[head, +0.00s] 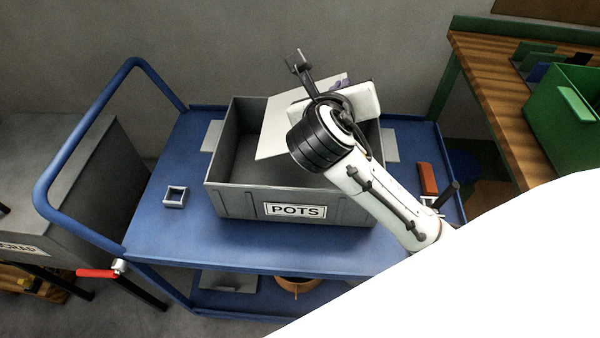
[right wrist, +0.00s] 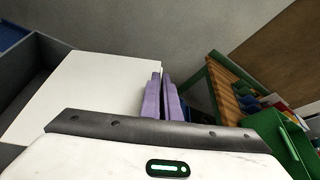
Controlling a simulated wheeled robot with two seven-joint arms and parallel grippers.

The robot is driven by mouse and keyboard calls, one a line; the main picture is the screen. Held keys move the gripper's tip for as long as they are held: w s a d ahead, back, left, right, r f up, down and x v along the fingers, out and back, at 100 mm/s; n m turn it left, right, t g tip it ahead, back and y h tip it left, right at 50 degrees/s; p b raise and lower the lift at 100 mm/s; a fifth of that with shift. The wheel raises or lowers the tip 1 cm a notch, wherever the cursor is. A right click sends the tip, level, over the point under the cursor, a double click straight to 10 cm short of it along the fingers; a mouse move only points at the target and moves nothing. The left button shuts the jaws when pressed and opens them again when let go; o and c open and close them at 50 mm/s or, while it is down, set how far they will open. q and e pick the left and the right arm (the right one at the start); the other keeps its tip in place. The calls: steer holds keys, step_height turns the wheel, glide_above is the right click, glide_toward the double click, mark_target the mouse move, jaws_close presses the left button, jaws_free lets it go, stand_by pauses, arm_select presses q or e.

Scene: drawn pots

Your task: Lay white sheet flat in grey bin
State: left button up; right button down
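The grey bin (head: 233,200), labelled POTS, stands open on a blue cart. The white sheet (head: 278,130) is tilted over the bin's right half, with its far edge above the back rim and its right side raised. It also shows in the right wrist view (right wrist: 80,95). My right gripper (head: 343,82) is at the sheet's right side, above the bin. In the right wrist view its purple fingers (right wrist: 162,95) are close together with the sheet's right edge between them. My arm hides the bin's right interior and part of the sheet. My left gripper is not in view.
A small grey square frame (head: 175,196) lies on the blue cart (head: 165,235) left of the bin. A red-brown block (head: 428,180) lies at its right. A wooden bench with a green crate (head: 565,115) stands at right. A grey scrap bin (head: 70,170) is at left.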

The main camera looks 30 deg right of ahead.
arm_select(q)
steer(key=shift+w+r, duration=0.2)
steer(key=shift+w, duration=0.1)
arm_select(e)
step_height(320, 180, down, 12)
stand_by(0.3)
steer(key=shift+f, duration=0.55)
steer(key=c, duration=2)
jaws_free()
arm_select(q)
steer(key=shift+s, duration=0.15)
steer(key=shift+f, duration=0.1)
arm_select(e)
steer(key=v, duration=0.8)
steer(key=r+v, duration=0.1)
steer(key=v, duration=0.3)
steer(key=shift+r, duration=0.1)
